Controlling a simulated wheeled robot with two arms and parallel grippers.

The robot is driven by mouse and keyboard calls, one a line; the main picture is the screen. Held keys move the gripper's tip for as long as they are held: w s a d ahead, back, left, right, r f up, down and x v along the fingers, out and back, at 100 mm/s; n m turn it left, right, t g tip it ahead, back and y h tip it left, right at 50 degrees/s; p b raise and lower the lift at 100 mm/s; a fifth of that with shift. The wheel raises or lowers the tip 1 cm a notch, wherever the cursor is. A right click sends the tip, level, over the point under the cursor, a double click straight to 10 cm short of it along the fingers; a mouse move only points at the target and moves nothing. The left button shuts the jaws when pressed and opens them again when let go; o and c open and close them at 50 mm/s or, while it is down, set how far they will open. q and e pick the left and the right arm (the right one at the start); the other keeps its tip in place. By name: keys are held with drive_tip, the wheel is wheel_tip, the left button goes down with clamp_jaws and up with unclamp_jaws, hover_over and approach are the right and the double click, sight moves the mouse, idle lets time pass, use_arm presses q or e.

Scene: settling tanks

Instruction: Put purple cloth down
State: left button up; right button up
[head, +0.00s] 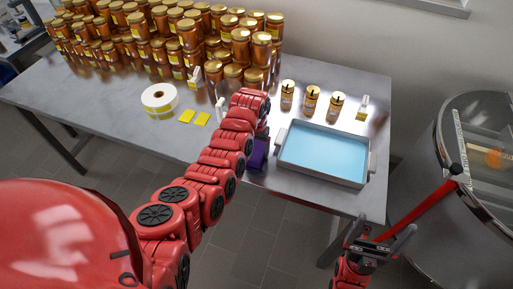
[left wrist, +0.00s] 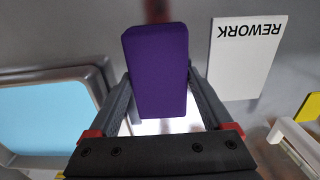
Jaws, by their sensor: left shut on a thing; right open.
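The purple cloth (left wrist: 156,70) is folded into a thick block. In the left wrist view it sits between the two fingers of my left gripper (left wrist: 160,85), which is shut on it. In the head view a part of the cloth (head: 259,153) shows beside my left arm, near the front edge of the table and left of the blue tray; the arm hides the rest and the fingers. I cannot tell whether the cloth touches the table. My right gripper (head: 376,243) is open and empty, in front of the table's right front corner.
A metal tray (head: 281,160) with blue liquid stands right of the cloth. A white card reading REWORK (left wrist: 243,70) lies near it. Behind are three small jars (head: 311,101), a small bottle (head: 362,108) and stacked honey jars (head: 160,35). A label roll (head: 159,98) stands left. A steel tank (head: 440,200) is at right.

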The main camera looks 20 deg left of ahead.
use_arm(q)
drive_tip(key=shift+f, duration=0.25)
drive_tip(key=o, duration=1.1)
drive_tip(key=shift+r, duration=0.1)
drive_tip(key=shift+o, duration=0.2)
